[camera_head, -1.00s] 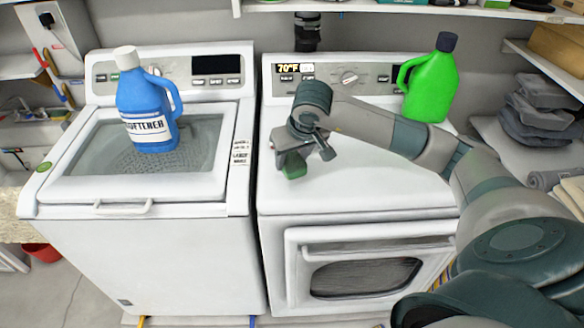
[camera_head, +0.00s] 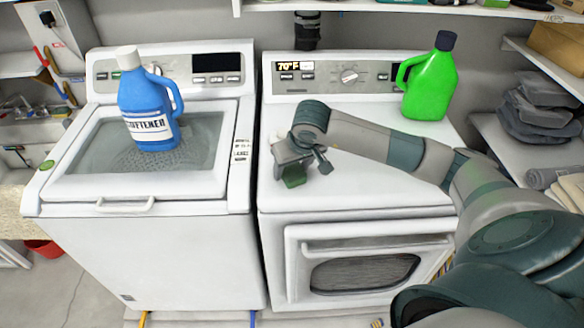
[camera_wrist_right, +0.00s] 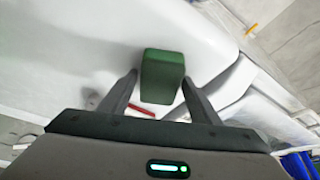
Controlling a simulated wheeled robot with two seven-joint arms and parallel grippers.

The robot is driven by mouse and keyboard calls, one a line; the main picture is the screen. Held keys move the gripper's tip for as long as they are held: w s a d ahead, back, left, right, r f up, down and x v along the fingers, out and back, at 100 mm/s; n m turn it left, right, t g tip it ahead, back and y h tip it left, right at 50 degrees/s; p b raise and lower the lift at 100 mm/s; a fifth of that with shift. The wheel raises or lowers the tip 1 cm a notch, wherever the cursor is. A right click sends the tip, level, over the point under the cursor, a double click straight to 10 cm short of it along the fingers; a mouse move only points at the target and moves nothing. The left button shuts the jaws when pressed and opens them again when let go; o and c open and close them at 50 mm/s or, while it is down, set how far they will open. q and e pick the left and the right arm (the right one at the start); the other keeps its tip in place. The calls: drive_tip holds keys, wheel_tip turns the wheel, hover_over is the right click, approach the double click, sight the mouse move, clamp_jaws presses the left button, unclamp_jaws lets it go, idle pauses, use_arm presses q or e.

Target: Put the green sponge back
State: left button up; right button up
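The green sponge (camera_head: 294,175) is at the right gripper, over the left part of the white dryer's top (camera_head: 370,185). My right gripper (camera_head: 293,163) points down and is shut on it. In the right wrist view the sponge (camera_wrist_right: 162,75) sits between the two fingertips (camera_wrist_right: 160,78), with one finger at each side. Whether the sponge touches the dryer top or is just above it I cannot tell. My left gripper is not in view.
A green bottle (camera_head: 430,88) stands at the dryer's back right. A blue softener bottle (camera_head: 148,100) stands on the washer (camera_head: 200,190) to the left. Shelves with folded grey cloths (camera_head: 540,115) are at the right. The dryer top's front is clear.

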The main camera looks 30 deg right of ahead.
drive_tip(key=shift+r, duration=0.15)
drive_tip(key=shift+r+p, duration=0.15)
drive_tip(key=shift+p, duration=0.15)
drive_tip(key=shift+r+b, duration=0.2)
drive_tip(key=shift+b, duration=0.1)
drive_tip(key=b+v, duration=0.3)
drive_tip(key=v, duration=0.8)
drive_tip(key=shift+s+r, duration=0.15)
drive_tip(key=shift+s, duration=0.05)
